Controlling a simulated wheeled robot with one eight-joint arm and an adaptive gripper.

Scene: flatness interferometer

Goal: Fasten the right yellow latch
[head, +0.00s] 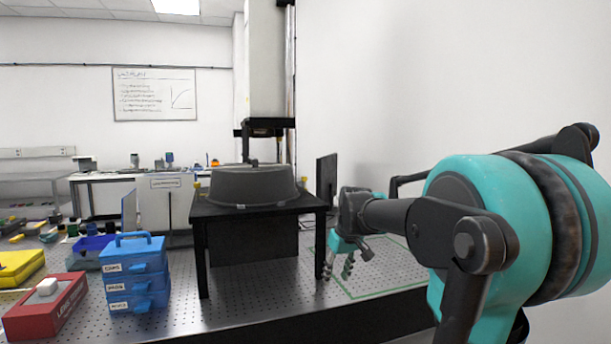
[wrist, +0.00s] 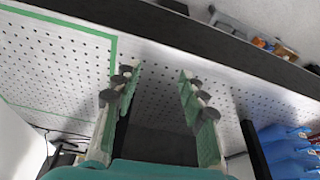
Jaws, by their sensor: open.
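A dark grey round housing (head: 252,187) sits on a black stand (head: 262,211) in the head view. A small yellow latch (head: 197,186) shows at its left edge. A tiny yellowish spot (head: 297,172) at its right edge may be the right latch, but it is too small to tell its state. My gripper (head: 338,266) is open and empty, to the right of the stand and lower than the housing, over the perforated table. In the wrist view my gripper (wrist: 159,82) has its fingers apart with nothing between them. No latch shows in that view.
A dark upright panel (head: 326,185) stands right of the housing. A green outlined area (head: 385,270) on the perforated table is bare. Blue stacked boxes (head: 135,272), a red box (head: 45,308) and a yellow case (head: 18,266) stand to the left.

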